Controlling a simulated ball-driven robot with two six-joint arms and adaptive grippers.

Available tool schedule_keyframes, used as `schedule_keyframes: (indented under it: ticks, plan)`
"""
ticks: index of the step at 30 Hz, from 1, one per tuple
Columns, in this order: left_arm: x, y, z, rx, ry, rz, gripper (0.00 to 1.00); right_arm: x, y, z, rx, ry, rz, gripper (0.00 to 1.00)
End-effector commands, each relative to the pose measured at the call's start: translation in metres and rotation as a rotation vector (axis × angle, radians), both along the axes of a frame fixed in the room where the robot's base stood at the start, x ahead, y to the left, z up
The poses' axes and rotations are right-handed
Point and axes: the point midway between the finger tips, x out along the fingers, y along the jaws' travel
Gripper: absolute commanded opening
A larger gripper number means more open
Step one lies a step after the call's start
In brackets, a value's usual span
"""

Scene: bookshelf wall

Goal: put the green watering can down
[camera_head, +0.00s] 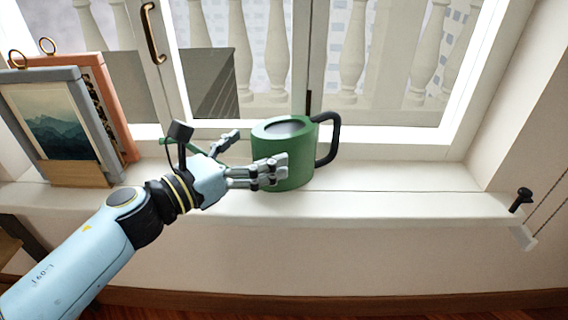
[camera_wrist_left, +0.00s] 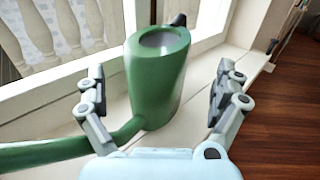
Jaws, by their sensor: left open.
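The green watering can (camera_head: 298,178) stands upright on the white window sill (camera_head: 400,205), its black handle to the right and its green spout to the left, partly behind my gripper. My left gripper (camera_head: 256,152) is open, with one finger on the near side of the can and the other toward the window. In the left wrist view the can (camera_wrist_left: 158,85) stands between and just beyond the spread fingers of the left gripper (camera_wrist_left: 158,97), with gaps visible on both sides. Its spout runs to the lower left past one finger. My right gripper is not in view.
Framed pictures or books with rings (camera_head: 60,125) stand on the sill at the left. The window frame (camera_head: 400,142) rises behind the can. A black knob (camera_head: 521,198) with a chain is at the right end. The sill right of the can is clear.

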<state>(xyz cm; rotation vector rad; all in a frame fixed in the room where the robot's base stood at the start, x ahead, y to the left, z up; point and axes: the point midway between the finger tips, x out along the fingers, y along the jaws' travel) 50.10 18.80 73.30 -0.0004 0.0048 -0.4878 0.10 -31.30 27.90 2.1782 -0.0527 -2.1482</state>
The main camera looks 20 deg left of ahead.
Motion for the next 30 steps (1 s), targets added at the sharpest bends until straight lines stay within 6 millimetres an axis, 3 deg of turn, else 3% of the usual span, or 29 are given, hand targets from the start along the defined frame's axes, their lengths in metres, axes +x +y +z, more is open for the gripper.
schedule_keyframes:
  ticks: [1,7,15,23,30]
  plan:
    - [0.007,-0.003,0.008,-0.003,-0.008,0.0,1.0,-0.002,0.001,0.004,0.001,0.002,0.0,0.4]
    - [0.021,-0.011,0.007,-0.003,-0.006,-0.001,1.0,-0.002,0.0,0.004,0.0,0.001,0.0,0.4]
    - [0.054,-0.029,0.007,-0.003,-0.005,-0.002,1.0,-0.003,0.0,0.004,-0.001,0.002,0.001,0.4]
    - [0.057,-0.031,0.007,-0.001,-0.005,-0.002,1.0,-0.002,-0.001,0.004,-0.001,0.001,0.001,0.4]
    - [0.057,-0.031,0.006,-0.001,-0.005,-0.002,0.7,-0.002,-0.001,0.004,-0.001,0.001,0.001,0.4]
